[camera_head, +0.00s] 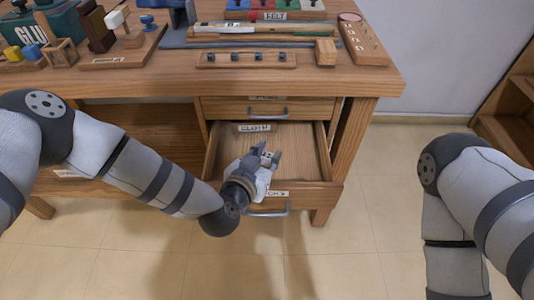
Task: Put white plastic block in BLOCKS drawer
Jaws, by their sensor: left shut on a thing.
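The open BLOCKS drawer (322,150) is pulled out of the desk at the middle of the view. Its front label (277,194) is partly covered by my left gripper, so only its last letters show. My left gripper (267,155) is over the drawer's front part, fingers pointing toward its inside. It is shut on a small whitish piece, the white plastic block (266,158), mostly hidden between the fingers. I cannot tell whether the block touches the drawer floor. My right arm is at the right edge, and its gripper is out of view.
Above is a shut drawer with a handle (268,111); a CLOTH label (255,128) shows below it. The wooden desktop (340,79) holds trays, pegs, a small wooden block (326,52) and a GLUE box (26,32).

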